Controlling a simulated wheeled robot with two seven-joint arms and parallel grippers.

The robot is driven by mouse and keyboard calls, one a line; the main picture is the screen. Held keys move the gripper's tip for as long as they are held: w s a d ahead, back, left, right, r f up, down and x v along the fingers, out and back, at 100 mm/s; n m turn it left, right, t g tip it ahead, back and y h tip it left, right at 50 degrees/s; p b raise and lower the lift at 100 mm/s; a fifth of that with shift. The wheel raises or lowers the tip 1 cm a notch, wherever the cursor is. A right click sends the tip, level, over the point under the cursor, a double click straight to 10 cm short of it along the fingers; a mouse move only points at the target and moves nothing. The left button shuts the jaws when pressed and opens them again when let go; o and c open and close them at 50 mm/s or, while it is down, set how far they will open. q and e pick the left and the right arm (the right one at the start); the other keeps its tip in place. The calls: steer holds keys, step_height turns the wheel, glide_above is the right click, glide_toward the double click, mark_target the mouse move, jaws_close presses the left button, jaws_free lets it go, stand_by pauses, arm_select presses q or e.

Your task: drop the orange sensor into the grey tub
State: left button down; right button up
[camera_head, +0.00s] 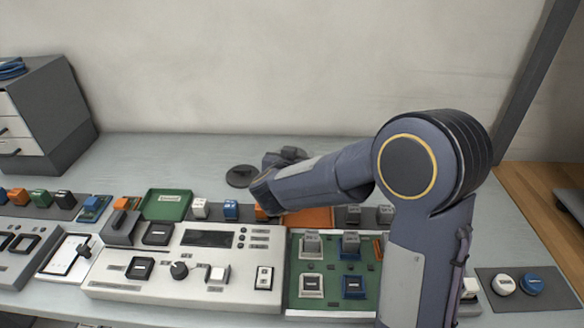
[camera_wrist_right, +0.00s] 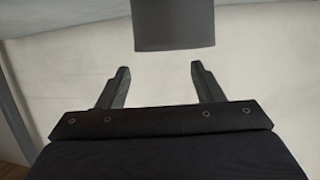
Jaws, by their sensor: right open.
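My right gripper (camera_head: 285,155) is over the back of the table in the head view, largely hidden by its own wrist. In the right wrist view its two fingers (camera_wrist_right: 160,82) stand wide apart with nothing between them. A dark grey, smooth-sided body (camera_wrist_right: 175,25) shows beyond the fingertips; I cannot tell if it is the grey tub. A flat dark round thing (camera_head: 240,177) lies left of the gripper. A small orange block (camera_head: 261,212) is partly hidden below my right wrist; I cannot tell if it is the sensor. My left gripper is out of view.
A white control panel (camera_head: 130,285) and green board (camera_head: 340,262) fill the front. A green tray (camera_head: 165,205) and orange tray (camera_head: 312,217) lie behind them. A grey drawer cabinet (camera_head: 50,115) stands at the back left.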

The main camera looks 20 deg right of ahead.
steer(key=v, duration=0.6)
steer(key=shift+s+p, duration=0.2)
steer(key=shift+p, duration=0.1)
steer(key=shift+a, duration=0.1)
